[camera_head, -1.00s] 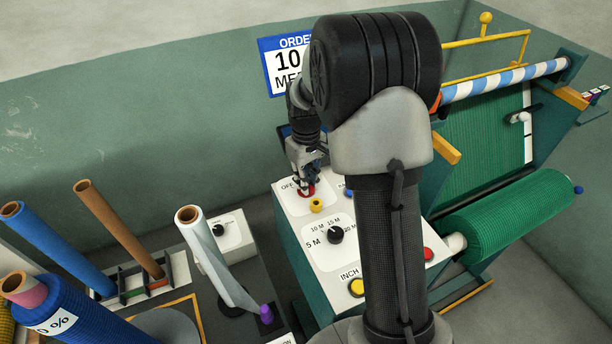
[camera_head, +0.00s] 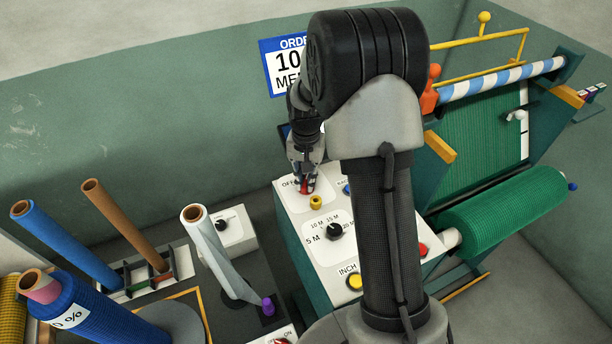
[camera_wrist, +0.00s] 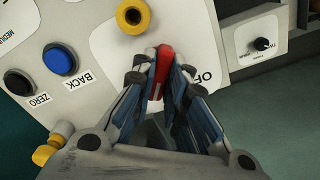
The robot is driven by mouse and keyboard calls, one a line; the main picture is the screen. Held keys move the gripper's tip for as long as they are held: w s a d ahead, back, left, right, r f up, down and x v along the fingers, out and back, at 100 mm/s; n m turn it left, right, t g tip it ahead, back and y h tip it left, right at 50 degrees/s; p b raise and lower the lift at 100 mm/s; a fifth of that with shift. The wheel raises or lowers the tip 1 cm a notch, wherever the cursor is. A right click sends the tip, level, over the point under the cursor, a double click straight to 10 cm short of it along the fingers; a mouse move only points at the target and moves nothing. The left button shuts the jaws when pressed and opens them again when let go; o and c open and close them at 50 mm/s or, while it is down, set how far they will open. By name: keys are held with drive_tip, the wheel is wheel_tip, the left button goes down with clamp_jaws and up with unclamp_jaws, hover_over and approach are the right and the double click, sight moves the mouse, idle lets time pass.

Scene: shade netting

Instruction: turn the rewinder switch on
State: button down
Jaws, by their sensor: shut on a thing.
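The rewinder switch is a red handle (camera_wrist: 164,62) on a white panel plate, with an OFF label beside it. It also shows as a small red part (camera_head: 304,187) under my gripper in the head view. My gripper (camera_wrist: 163,78) is shut on the red handle, with a finger on each side of it. In the head view my gripper (camera_head: 305,180) reaches down to the upper left of the control box (camera_head: 290,250). The switch's base and any ON label are hidden by the fingers or not readable.
A yellow button (camera_wrist: 133,15) sits close to the red handle. Blue (camera_wrist: 59,59) and black (camera_wrist: 19,82) buttons lie to the left. The control box also has a length dial (camera_head: 334,231) and an INCH button (camera_head: 354,282). A green netting roll (camera_head: 510,212) lies to the right.

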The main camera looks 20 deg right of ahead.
sight(306, 180)
drive_tip(key=shift+m, duration=0.8)
drive_tip(key=c, duration=1.6)
unclamp_jaws()
wheel_tip(306, 180, up, 12)
